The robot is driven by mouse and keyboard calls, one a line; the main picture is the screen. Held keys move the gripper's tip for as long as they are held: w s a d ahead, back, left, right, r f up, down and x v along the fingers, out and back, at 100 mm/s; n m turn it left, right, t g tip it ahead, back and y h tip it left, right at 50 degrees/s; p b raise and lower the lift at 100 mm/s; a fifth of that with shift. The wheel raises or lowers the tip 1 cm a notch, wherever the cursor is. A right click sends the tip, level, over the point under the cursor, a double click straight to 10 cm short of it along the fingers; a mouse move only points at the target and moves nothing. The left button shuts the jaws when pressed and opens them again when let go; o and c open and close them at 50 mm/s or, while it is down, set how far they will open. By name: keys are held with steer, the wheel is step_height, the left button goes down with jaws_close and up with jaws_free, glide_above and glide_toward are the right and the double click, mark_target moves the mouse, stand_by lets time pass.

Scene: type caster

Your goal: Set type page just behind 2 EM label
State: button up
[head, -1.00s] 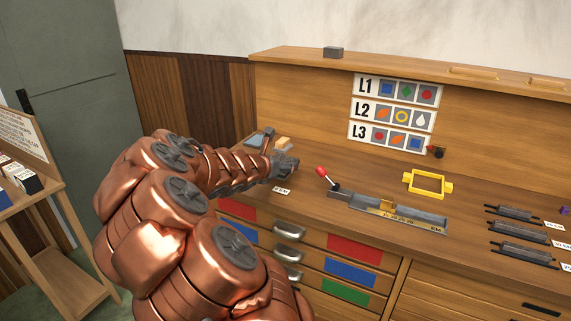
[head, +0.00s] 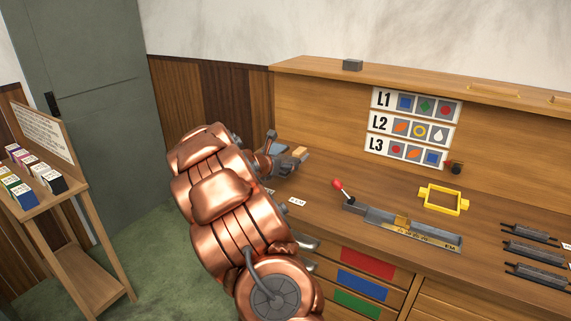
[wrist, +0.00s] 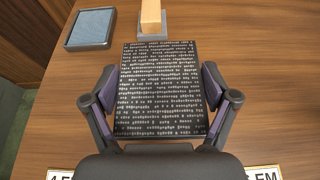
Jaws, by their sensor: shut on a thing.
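The type page (wrist: 160,65), a dark block with rows of pale letters, is between the fingers of my gripper (wrist: 158,95) in the wrist view. My gripper is shut on its sides. The page is over or on the wooden bench top; I cannot tell whether it touches. A white label (wrist: 265,173) ending in "EM" lies at the lower right, its number hidden. Another white label (wrist: 60,174) is at the lower left, partly covered. In the head view one label (head: 297,201) shows right of my arm, its number too small to read surely. My arm hides much of the gripper there.
Beyond the page are a wooden block on a grey base (wrist: 151,22) and a blue-grey pad in a dark tray (wrist: 90,28). A composing tray (head: 412,228), red-knobbed lever (head: 338,184) and yellow frame (head: 443,199) stand to the right. Bench top between is mostly clear.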

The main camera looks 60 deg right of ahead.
steer(key=shift+w+d, duration=0.1)
steer(key=shift+w, duration=0.05)
steer(key=shift+f, duration=1.6)
steer(key=shift+f, duration=0.1)
steer(key=o, duration=1.6)
steer(key=shift+f, duration=0.1)
steer(key=b+v, duration=0.1)
steer(key=v, duration=1.1)
